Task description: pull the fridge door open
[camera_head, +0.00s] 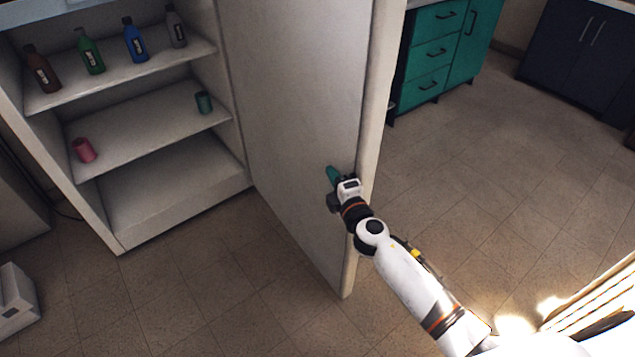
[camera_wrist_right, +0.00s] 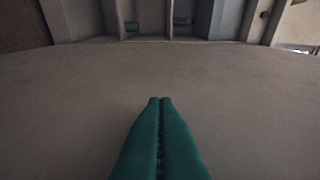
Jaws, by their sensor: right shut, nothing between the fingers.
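The fridge door (camera_head: 290,110) stands wide open, swung out to the right of the fridge body (camera_head: 180,193). My right gripper (camera_head: 332,174) is at the inner face of the door, near its free edge. Its green fingers are shut with nothing between them. In the right wrist view the closed fingertips (camera_wrist_right: 160,100) point along the broad pale door surface (camera_wrist_right: 70,110). I cannot tell whether they touch it. The door handle is not visible. My left gripper is not in view.
The fridge shelves hold several bottles (camera_head: 135,42), a red can (camera_head: 83,150) and a green can (camera_head: 204,102). Teal drawers (camera_head: 432,55) and dark cabinets (camera_head: 580,60) stand behind. The tiled floor (camera_head: 480,170) right of the door is clear. A white object (camera_head: 15,300) is at lower left.

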